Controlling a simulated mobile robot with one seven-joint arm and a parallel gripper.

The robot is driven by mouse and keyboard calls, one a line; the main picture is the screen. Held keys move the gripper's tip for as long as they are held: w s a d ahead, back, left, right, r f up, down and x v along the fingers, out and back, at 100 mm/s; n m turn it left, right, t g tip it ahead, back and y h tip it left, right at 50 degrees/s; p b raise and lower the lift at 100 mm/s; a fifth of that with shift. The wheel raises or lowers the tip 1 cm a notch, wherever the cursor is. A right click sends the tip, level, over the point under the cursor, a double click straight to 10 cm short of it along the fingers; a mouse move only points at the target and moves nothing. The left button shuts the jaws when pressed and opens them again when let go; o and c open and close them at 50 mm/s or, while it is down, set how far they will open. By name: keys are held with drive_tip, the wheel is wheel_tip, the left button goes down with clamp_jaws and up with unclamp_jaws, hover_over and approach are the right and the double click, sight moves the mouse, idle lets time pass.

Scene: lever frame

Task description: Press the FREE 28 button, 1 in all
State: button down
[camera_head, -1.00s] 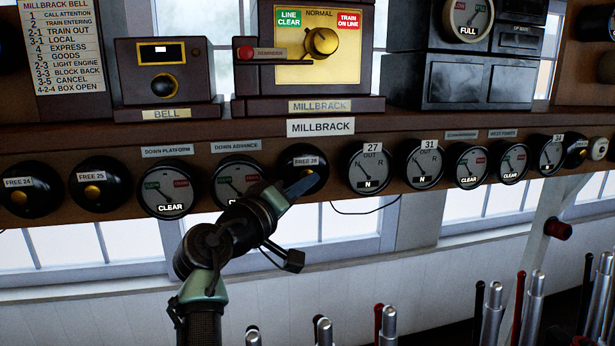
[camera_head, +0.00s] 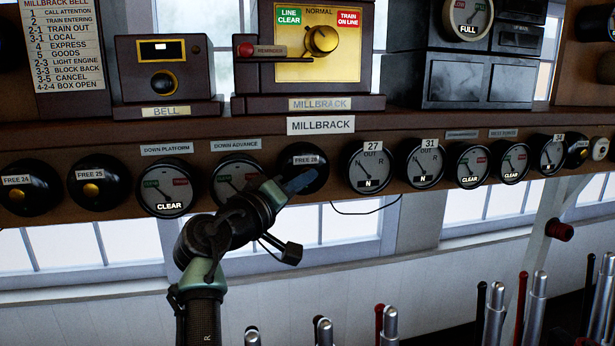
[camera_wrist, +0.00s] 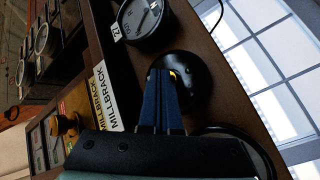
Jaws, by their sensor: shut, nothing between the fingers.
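The FREE 28 button is a round black dome (camera_head: 304,158) with a white label, on the wooden shelf front below the MILLBRACK plate. In the wrist view the dome (camera_wrist: 199,84) lies right at my fingertips, and a sliver of its brass centre (camera_wrist: 173,74) shows beside them. My gripper (camera_head: 309,178) is shut and empty, its tips in front of the lower middle of the dome. In the wrist view my gripper (camera_wrist: 163,73) covers most of the brass centre. I cannot tell whether the tips touch it.
The DOWN ADVANCE dial (camera_head: 236,176) is just left, partly behind my arm. The 27 dial (camera_head: 367,167) is close on the right. FREE 25 (camera_head: 98,183) and FREE 24 (camera_head: 30,188) are further left. Lever handles (camera_head: 388,325) stand below at the right.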

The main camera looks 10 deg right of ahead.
drive_tip(key=shift+w+r, duration=0.1)
drive_tip(key=shift+w, duration=0.2)
idle(0.4)
drive_tip(key=shift+s, duration=0.9)
drive_tip(key=shift+s+p, duration=0.75)
drive_tip(key=shift+s, duration=1.75)
